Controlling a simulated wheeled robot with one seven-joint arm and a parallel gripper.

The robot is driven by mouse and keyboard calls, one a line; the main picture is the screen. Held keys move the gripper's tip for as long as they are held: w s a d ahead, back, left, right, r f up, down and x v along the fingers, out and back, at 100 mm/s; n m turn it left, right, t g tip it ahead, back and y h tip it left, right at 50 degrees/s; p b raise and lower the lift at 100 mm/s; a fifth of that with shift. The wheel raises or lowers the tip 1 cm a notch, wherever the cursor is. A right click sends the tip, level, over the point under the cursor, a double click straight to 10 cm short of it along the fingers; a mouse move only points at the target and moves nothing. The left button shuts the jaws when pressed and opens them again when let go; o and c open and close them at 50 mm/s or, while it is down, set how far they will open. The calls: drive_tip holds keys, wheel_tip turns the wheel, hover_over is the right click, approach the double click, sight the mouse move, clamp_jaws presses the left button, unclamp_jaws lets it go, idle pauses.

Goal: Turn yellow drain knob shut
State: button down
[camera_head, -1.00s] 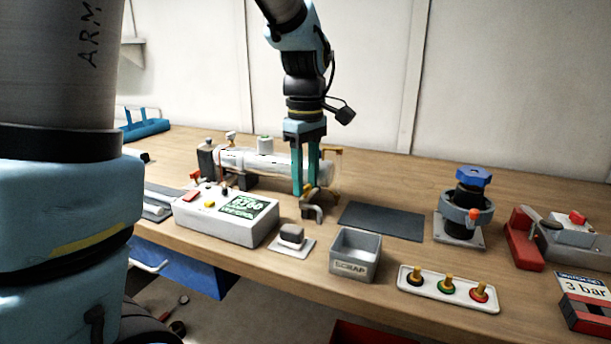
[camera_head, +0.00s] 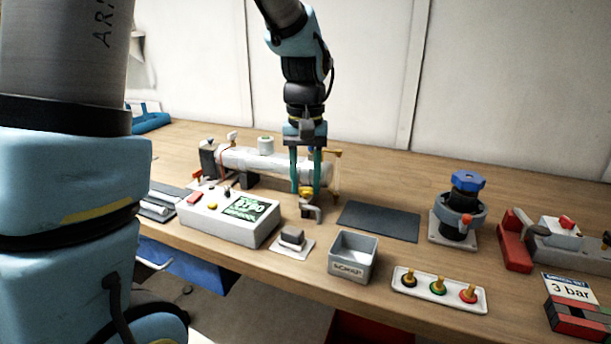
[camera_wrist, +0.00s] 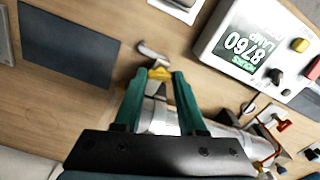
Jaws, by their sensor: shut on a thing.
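The yellow drain knob (camera_wrist: 158,73) is between the fingertips of my gripper (camera_wrist: 156,78) in the wrist view. It also shows small and yellow in the head view (camera_head: 306,191), low at the right end of the reactor tube. My gripper (camera_head: 306,188) points down with its two green fingers shut on the knob. A grey bent drain spout (camera_head: 312,209) sticks out below the knob, and it shows in the wrist view (camera_wrist: 152,52). The pale reactor tube (camera_head: 275,161) lies behind, partly hidden by the fingers. The knob's exact turn angle is hard to tell.
A control box with a screen (camera_head: 228,215) stands front left of the tube. A scrap bin (camera_head: 353,258) and a small block on a plate (camera_head: 292,239) are in front. A dark mat (camera_head: 379,221) lies to the right, with a blue-topped valve (camera_head: 458,205) beyond.

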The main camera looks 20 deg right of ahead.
drive_tip(key=shift+m+p, duration=0.55)
drive_tip(key=shift+m, duration=1.35)
drive_tip(key=c, duration=0.8)
unclamp_jaws()
drive_tip(key=shift+o, duration=0.2)
wheel_tip(320, 180, up, 11)
drive_tip(key=b, duration=0.1)
drive_tip(key=shift+f, duration=0.1)
